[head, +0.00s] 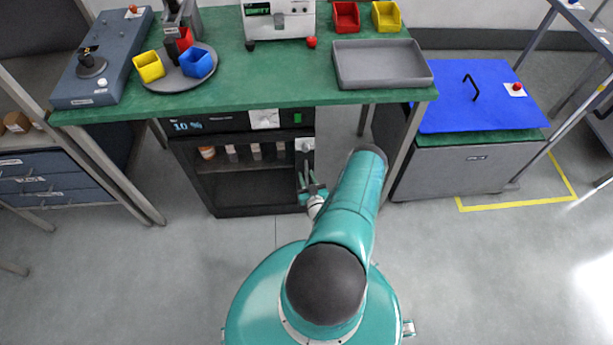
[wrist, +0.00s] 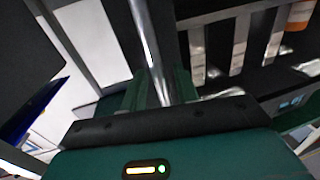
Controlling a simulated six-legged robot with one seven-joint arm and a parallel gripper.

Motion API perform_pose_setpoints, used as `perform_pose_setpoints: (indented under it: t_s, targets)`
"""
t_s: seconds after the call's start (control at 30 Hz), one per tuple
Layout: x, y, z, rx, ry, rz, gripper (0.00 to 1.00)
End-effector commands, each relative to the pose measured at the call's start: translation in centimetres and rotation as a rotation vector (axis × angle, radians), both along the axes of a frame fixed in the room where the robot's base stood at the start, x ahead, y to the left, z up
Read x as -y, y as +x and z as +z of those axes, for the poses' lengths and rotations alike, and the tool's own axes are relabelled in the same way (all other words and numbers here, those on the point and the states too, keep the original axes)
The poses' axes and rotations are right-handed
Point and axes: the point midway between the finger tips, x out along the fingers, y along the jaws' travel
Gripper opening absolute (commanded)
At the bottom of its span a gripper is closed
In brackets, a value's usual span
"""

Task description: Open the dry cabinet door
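The dry cabinet (head: 240,212) is a black box under the green bench, with a display (head: 188,126) reading 10 %. A shelf with several small containers (head: 232,153) shows inside its front. I cannot tell whether a clear door pane covers the front. My gripper (head: 311,190) is at the cabinet's right front edge. In the wrist view a metal bar handle (wrist: 146,40) runs between my two green fingers (wrist: 155,92), which look closed around it. The handle is small and partly hidden by the gripper in the head view.
The green bench (head: 290,88) stands over the cabinet, with a grey tray (head: 382,82) and small bins on top. Its right legs are near my arm. The floor (head: 150,270) in front is clear.

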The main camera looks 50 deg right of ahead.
Motion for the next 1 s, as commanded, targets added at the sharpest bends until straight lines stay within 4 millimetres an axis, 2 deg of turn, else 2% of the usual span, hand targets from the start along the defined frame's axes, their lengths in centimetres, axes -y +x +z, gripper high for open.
perform_pose_setpoints:
  t_s: [0.13, 0.37, 0.5, 0.53, 1.0]
  targets:
    - [0.54, 0.69, 0.01, 0.0, 0.0, 0.0, 0.3]
    - [0.56, 0.71, 0.0, 0.0, 0.0, 0.0, 0.3]
    - [0.55, 0.69, 0.0, 0.0, 0.0, 0.0, 0.03]
    - [0.55, 0.69, 0.0, 0.0, 0.0, 0.0, 0.0]
    - [0.48, 0.76, -0.01, -0.001, 0.001, -0.003, 0.0]
